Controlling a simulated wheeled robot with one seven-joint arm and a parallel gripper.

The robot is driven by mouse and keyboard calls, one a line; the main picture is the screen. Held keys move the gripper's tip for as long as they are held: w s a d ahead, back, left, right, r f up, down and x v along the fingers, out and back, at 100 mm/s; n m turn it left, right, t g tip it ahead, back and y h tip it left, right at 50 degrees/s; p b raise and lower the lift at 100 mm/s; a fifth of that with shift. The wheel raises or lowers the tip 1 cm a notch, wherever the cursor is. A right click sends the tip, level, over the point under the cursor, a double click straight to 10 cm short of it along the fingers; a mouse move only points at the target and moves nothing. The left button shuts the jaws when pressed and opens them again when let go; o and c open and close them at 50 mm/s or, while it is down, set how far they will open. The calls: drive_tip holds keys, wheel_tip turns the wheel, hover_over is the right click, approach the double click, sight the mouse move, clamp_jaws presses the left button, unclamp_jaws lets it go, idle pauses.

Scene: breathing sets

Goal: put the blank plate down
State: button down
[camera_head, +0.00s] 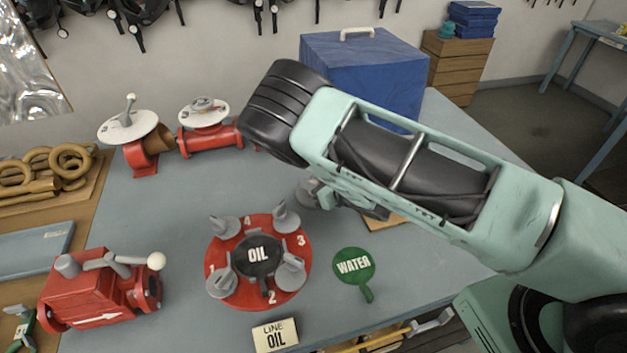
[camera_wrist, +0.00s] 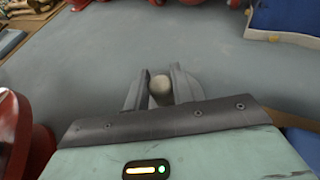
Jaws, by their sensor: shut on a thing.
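My gripper (camera_wrist: 160,86) is shut on a small pale rounded piece (camera_wrist: 161,92), which shows between its two fingers in the wrist view. I take this piece to be part of the blank plate. In the head view a grey rounded shape (camera_head: 305,194) shows at the gripper's end, left of my arm, which hides much of that area. It may be the plate; its full outline and whether it touches the table cannot be told. The gripper is above the grey-blue table (camera_head: 175,210), behind and right of the red round base (camera_head: 238,297).
The red base has several grey clamps and a black OIL plate (camera_head: 257,257). A green WATER plate (camera_head: 353,266) lies to its right, and a LINE OIL card (camera_head: 275,336) in front. A red valve block (camera_head: 95,300) stands left. A blue box (camera_head: 365,70) is behind.

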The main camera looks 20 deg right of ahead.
drive_tip(key=shift+f, duration=0.15)
drive_tip(key=c, duration=1.2)
unclamp_jaws()
